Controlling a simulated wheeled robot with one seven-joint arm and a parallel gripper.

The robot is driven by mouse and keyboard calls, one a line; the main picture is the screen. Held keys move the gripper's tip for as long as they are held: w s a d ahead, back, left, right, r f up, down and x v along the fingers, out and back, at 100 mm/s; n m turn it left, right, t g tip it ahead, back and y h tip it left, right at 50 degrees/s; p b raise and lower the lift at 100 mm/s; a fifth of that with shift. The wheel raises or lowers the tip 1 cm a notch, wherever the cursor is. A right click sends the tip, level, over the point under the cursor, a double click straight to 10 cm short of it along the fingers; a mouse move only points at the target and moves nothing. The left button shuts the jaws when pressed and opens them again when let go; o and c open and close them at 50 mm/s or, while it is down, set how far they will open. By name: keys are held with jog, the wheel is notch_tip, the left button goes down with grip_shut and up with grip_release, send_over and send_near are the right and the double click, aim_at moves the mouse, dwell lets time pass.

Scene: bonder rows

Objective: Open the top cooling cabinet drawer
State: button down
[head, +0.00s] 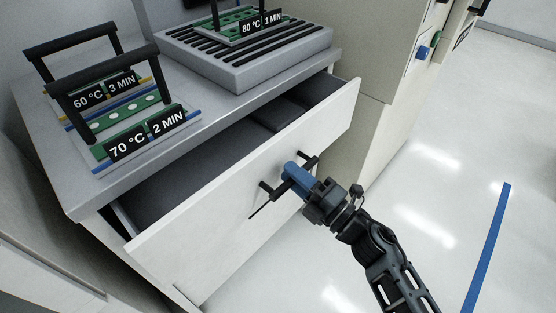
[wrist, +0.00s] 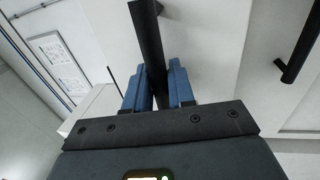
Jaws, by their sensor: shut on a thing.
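The top drawer (head: 255,165) of the cooling cabinet (head: 75,200) is pulled out, and its dark inside shows behind the white front panel. A black bar handle (head: 267,189) is fixed on that front. My gripper (head: 292,172) has blue fingers and is shut on this handle, in front of the drawer. In the wrist view the handle (wrist: 147,45) passes between the two blue fingers (wrist: 158,88). Part of the handle is hidden by the fingers in the head view.
On the cabinet top stand carriers labelled 60 °C 3 MIN (head: 105,90) and 70 °C 2 MIN (head: 146,134), and a grey slotted block (head: 240,60) bearing an 80 °C 1 MIN carrier (head: 262,22). Another black handle (wrist: 300,50) shows in the wrist view. Floor at right (head: 450,150) is clear.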

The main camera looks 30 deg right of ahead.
jog(key=r+v, duration=0.2)
jog(key=v, duration=1)
jog(key=r+v, duration=0.2)
jog(key=v, duration=1)
jog(key=shift+s+r, duration=0.2)
jog(key=shift+s, duration=0.15)
jog(key=shift+d, duration=0.15)
jog(key=c, duration=1.1)
grip_release()
jog(key=v, duration=0.7)
jog(key=shift+s, duration=0.35)
